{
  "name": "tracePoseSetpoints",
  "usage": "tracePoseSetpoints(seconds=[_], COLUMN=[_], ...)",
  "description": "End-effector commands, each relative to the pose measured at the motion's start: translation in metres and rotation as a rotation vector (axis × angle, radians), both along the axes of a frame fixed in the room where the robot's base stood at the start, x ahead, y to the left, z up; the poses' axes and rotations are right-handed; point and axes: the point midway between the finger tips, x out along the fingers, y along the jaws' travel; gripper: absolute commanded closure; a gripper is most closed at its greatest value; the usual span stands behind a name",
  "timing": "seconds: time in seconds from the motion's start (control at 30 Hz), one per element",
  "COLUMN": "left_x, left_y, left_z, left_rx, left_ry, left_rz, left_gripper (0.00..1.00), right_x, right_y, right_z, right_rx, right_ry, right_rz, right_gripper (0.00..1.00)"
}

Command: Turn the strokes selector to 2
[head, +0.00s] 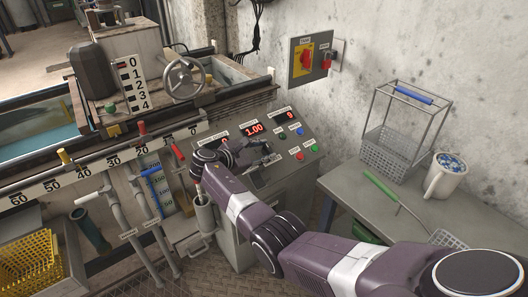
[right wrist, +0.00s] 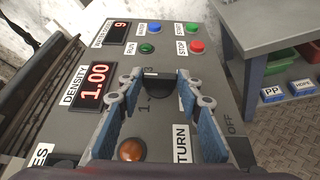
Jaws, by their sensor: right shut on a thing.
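The strokes selector looks like the dark knob (right wrist: 161,88) on the sloping control panel, between my right fingertips in the right wrist view. A digit like 3 shows at its far side and a 1 at its near left side; no 2 is readable, and I cannot tell where the knob points. My right gripper (right wrist: 160,79) is shut on this knob, one blue-padded finger on each side. In the head view my right gripper (head: 262,156) reaches over the panel and hides the knob. My left gripper is not in view.
The panel (head: 293,168) carries a red density display (right wrist: 96,86) reading 1.00, coloured buttons and an amber lamp (right wrist: 131,150). A side table (head: 345,182) at right holds a wire basket, mug and green-handled tool. A handwheel (head: 184,78) stands at upper left.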

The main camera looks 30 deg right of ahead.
Motion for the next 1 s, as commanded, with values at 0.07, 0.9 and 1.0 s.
tracePoseSetpoints(seconds=[0.07,0.9,1.0], left_x=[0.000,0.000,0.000], left_y=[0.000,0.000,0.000], left_z=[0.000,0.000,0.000], left_rx=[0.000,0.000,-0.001], left_ry=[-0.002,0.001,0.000], left_rz=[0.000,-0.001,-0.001], left_gripper=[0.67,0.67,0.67], right_x=[0.000,-0.003,-0.009], right_y=[-0.001,0.014,0.031], right_z=[0.000,0.005,0.012], right_rx=[0.000,0.001,0.003], right_ry=[-0.001,-0.001,-0.003], right_rz=[-0.003,0.003,0.002], right_gripper=[0.91,0.49,0.49])
